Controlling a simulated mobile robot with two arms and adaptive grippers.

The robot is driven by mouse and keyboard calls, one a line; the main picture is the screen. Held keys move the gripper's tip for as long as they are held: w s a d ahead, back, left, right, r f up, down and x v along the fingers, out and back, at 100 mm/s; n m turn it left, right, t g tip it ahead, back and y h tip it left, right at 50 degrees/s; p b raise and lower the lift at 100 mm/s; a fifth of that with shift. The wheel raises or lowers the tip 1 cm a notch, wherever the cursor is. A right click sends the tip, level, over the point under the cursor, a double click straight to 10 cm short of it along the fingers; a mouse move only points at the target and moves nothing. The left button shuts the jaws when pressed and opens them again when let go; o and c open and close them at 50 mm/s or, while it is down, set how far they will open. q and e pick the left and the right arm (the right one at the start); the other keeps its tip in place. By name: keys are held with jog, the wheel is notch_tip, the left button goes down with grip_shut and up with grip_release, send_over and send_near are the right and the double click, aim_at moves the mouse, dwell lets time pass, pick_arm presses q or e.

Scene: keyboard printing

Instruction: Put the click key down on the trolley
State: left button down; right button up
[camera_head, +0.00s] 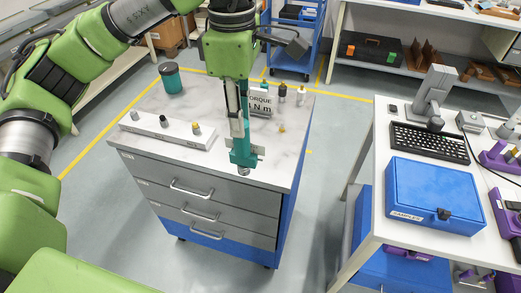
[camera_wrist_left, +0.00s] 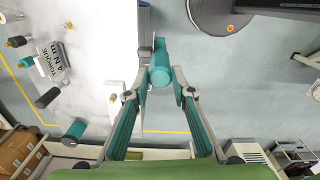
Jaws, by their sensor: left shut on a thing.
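My left gripper (camera_head: 243,152) points down over the front edge of the trolley (camera_head: 160,105), which has a pale marbled top, grey drawers and a blue side. In the left wrist view, the gripper (camera_wrist_left: 160,88) is shut on a teal cylinder with a grey end, likely the click key (camera_wrist_left: 159,76). It is by the trolley edge, with floor beyond. In the head view the fingers hide most of it; its height above the top is hard to tell. My right gripper is not in view.
On the trolley are a white rack (camera_head: 150,128) with several knobs, a teal cup (camera_head: 170,78), a torque sign (camera_head: 261,103) and small bottles (camera_head: 301,95). A table (camera_head: 385,225) at right holds a keyboard (camera_head: 428,142) and blue case (camera_head: 432,192). The trolley's right front is clear.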

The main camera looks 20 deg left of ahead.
pick_arm(q)
jog(key=w+a+f+p, duration=0.2)
jog(key=w+f+p, duration=0.4)
jog(key=w+f, duration=0.6)
jog(key=shift+w+f+p, duration=0.2)
jog(key=shift+w+p, duration=0.1)
jog(key=shift+p, duration=0.1)
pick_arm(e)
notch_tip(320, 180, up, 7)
pick_arm(q)
jog(key=shift+a, duration=0.1)
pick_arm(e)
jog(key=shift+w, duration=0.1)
pick_arm(q)
jog(key=shift+f, duration=0.2)
jog(key=c, duration=1.7)
grip_release()
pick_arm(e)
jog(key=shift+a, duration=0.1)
